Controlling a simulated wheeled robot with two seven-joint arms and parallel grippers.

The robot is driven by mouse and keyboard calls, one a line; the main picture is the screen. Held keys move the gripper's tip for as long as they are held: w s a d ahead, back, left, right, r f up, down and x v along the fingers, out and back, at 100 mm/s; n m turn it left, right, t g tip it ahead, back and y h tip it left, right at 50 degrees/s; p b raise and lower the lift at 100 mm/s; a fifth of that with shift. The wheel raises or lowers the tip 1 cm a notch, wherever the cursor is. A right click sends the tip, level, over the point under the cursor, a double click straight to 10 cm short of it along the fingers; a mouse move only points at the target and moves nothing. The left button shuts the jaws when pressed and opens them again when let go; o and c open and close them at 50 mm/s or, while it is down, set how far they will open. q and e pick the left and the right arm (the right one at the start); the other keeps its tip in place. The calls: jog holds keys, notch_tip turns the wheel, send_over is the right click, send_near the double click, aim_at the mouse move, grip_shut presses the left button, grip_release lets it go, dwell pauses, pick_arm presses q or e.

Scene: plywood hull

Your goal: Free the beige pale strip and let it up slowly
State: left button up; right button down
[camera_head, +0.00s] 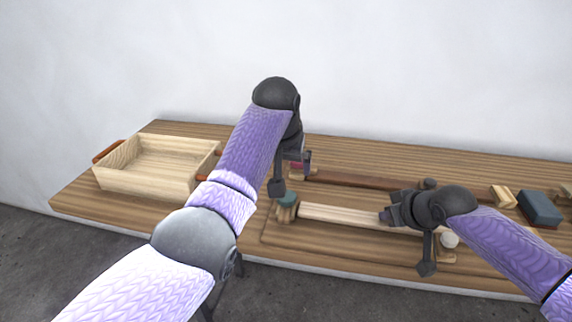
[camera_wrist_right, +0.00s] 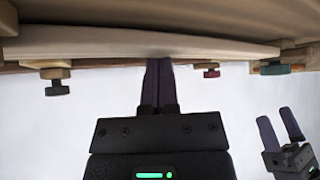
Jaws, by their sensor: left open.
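The beige pale strip (camera_head: 340,215) lies lengthwise along the bench. Its edge crosses the top of the right wrist view (camera_wrist_right: 110,46). A teal-knobbed clamp (camera_head: 287,200) stands at its left end; the teal knob also shows in the wrist view (camera_wrist_right: 275,69). A white knob (camera_head: 449,240) is near its right end. My left gripper (camera_head: 292,177) is open and empty, above and near the teal clamp; it also shows in the wrist view (camera_wrist_right: 279,117). My right gripper (camera_wrist_right: 158,66) has its fingers together, tips at the strip's edge; it covers part of the strip in the head view.
A brown strip (camera_head: 350,180) runs behind the pale one, with a red knob (camera_head: 297,166) at its left. A light wooden tray (camera_head: 140,184) with orange handles stands at left. A wooden block (camera_head: 503,196) and a dark blue block (camera_head: 540,208) lie at right.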

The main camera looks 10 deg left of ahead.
jog(key=shift+r+p, duration=2.2)
jog(key=shift+r, duration=0.4)
notch_tip(320, 180, up, 5)
jog(key=p, duration=0.4)
jog(key=shift+f, duration=0.1)
